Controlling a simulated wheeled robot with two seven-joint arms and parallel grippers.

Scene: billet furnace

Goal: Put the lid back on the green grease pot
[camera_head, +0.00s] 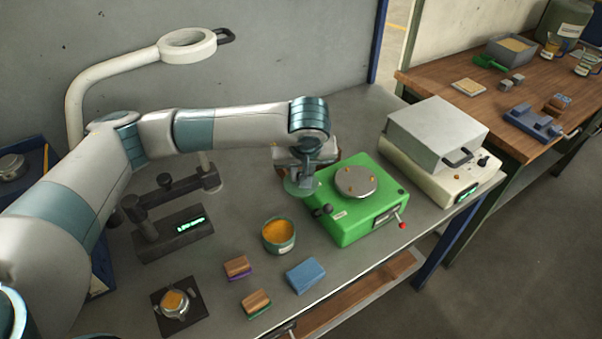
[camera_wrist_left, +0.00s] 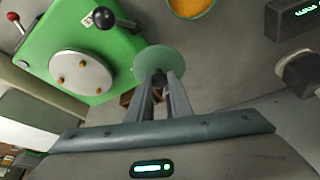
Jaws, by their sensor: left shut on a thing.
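The green grease pot (camera_head: 279,236) stands open on the grey bench, with orange-yellow grease showing inside. Its rim and grease also show at the top of the left wrist view (camera_wrist_left: 190,7). My left gripper (camera_head: 302,182) is shut on the round green lid (camera_head: 296,188), behind and slightly right of the pot. In the left wrist view the lid (camera_wrist_left: 160,62) sits at the fingertips (camera_wrist_left: 161,80) and is apart from the pot. The lid is above the bench, beside the green machine. My right gripper is not in view.
The green machine (camera_head: 350,226) with a round metal plate stands right of the pot. A blue block (camera_head: 305,275) and two wood-backed brushes (camera_head: 238,267) lie in front. A dark device with a lit display (camera_head: 178,234) is left. Bare bench surrounds the pot.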

